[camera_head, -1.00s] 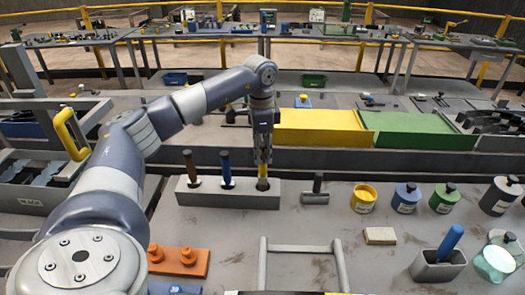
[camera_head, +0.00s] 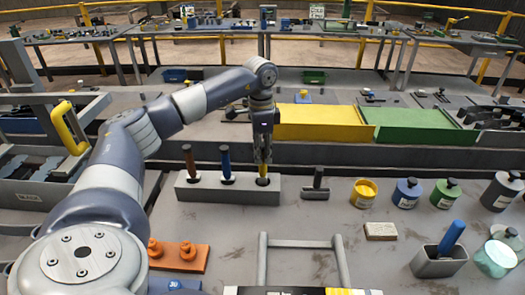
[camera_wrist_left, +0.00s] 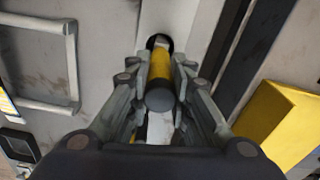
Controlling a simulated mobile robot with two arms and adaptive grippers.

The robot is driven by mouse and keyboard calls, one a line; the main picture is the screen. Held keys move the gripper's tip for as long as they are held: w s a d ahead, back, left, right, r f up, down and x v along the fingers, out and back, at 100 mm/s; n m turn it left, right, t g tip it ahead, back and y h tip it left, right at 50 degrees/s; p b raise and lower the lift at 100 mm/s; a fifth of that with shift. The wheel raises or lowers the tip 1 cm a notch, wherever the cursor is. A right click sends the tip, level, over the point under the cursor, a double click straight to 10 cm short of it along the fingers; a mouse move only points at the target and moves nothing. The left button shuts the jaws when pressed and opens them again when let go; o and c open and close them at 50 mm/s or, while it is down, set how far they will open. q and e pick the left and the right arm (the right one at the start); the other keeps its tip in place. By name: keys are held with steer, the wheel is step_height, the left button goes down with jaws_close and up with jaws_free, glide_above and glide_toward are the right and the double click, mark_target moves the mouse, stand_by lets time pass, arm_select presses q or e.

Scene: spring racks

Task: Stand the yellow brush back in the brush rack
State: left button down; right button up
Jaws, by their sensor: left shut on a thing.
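The grey brush rack (camera_head: 203,194) stands on the bench in the head view. A brown-handled brush (camera_head: 189,161) and a blue-handled brush (camera_head: 226,164) stand upright in its left and middle holes. My left gripper (camera_head: 263,160) points down over the rack's right hole, shut on the yellow brush (camera_head: 263,181). In the left wrist view the yellow brush (camera_wrist_left: 160,72) sits between the fingers (camera_wrist_left: 158,92), its lower end at the dark hole in the rack (camera_wrist_left: 170,16). How deep it sits is hidden. My right gripper is not in view.
A grey block with a handle (camera_head: 317,189) stands just right of the rack. Yellow (camera_head: 363,194), blue (camera_head: 407,194) and green (camera_head: 445,195) pots stand further right. An orange piece with pegs (camera_head: 180,257) lies in front of the rack.

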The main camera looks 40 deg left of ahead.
arm_select(q)
steer(key=shift+f+b, duration=0.4)
steer(key=shift+f, duration=0.4)
steer(key=c, duration=0.9)
jaws_free()
steer(key=shift+r, duration=0.2)
steer(key=shift+r+p, duration=0.55)
steer(key=shift+p, duration=0.15)
steer(key=shift+r+p, duration=2.45)
steer(key=shift+r, duration=0.4)
steer(key=shift+f, duration=0.1)
